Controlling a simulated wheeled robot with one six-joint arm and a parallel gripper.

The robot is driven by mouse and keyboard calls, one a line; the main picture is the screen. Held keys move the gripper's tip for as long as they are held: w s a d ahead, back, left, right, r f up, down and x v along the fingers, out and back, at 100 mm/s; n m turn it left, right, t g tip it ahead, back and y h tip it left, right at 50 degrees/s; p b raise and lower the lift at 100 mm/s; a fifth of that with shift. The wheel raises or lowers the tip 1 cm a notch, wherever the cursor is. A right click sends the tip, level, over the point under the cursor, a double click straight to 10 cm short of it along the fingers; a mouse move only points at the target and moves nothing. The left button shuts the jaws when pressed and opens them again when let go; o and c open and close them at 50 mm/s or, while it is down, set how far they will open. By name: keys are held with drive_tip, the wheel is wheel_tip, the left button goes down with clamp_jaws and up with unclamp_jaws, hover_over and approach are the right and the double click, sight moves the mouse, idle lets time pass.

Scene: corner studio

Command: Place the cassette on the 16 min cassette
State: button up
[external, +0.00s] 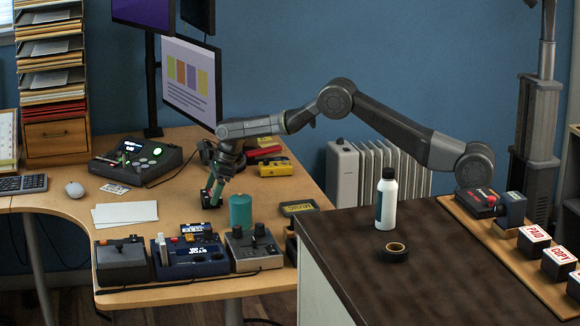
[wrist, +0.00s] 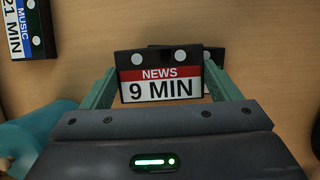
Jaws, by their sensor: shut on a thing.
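My gripper (wrist: 160,88) is shut on a black cassette with a red and white label reading NEWS 9 MIN (wrist: 160,75). Its green fingers press on the cassette's left and right sides. Another dark cassette (wrist: 215,52) shows just behind the held one in the wrist view; its label is hidden, so I cannot tell its minutes or whether the two touch. A cassette marked MUSIC 21 MIN (wrist: 28,30) lies apart at the upper left. In the external view my gripper (external: 212,196) points down low over the wooden desk.
A teal cylinder (external: 240,211) stands close to the right of my gripper. A blue device (external: 188,258) and grey control boxes line the desk's front edge. White paper (external: 125,213) lies to the left. A yellow item (external: 274,167) lies behind. A dark counter with a bottle (external: 386,200) is at the right.

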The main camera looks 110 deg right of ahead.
drive_tip(key=shift+f, duration=0.2)
drive_tip(key=o, duration=0.9)
drive_tip(key=shift+r, duration=0.1)
drive_tip(key=b+v, duration=0.1)
drive_tip(key=v, duration=1.1)
drive_tip(key=shift+r, duration=0.15)
